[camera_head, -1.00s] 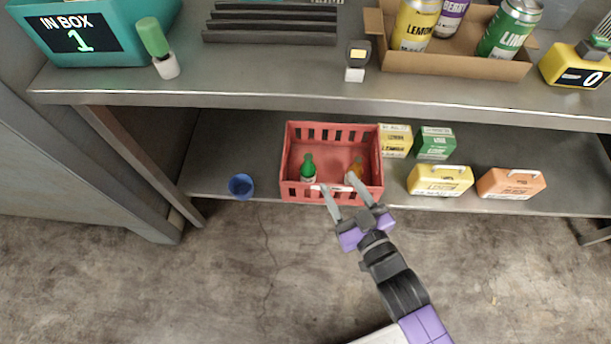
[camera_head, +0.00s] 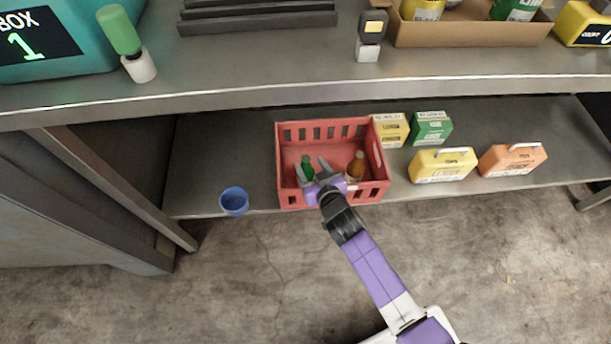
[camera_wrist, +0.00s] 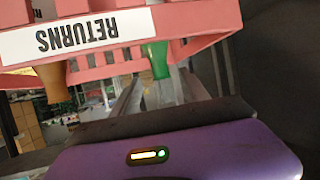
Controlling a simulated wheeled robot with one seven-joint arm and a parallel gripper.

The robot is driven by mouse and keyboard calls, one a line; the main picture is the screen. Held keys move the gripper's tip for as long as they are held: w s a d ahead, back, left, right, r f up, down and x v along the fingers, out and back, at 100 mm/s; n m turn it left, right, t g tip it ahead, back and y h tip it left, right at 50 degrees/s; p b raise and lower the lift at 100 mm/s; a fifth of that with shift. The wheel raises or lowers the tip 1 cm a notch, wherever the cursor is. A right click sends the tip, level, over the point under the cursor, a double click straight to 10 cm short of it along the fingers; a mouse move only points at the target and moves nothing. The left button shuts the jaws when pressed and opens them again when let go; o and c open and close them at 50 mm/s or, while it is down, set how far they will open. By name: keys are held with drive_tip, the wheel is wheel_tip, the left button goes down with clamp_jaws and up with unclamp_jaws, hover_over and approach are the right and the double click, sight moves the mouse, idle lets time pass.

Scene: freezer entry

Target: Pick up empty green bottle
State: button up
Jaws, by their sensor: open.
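The green bottle (camera_head: 307,166) stands in a red crate (camera_head: 283,133) on the lower shelf, toward the crate's left side. Its lower part is hidden by my gripper. My gripper (camera_head: 312,168) is open at the crate's front wall, fingers pointing in, close to the green bottle. In the wrist view the bottle's green neck (camera_wrist: 156,58) shows between the fingers, apparently without being gripped. I cannot tell whether a finger touches it. A brown-orange bottle (camera_head: 356,164) stands in the crate to the right, and it also shows in the wrist view (camera_wrist: 54,82).
A blue cup (camera_head: 234,201) stands left of the crate at the shelf's front edge. Yellow and green boxes (camera_head: 431,128) and yellow and orange cases (camera_head: 512,159) stand to the right. The upper counter (camera_head: 260,75) overhangs behind the crate.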

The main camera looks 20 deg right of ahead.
sight(308, 163)
drive_tip(key=shift+b+x, duration=0.4)
drive_tip(key=shift+x, duration=1.95)
drive_tip(key=shift+a, duration=0.15)
clamp_jaws()
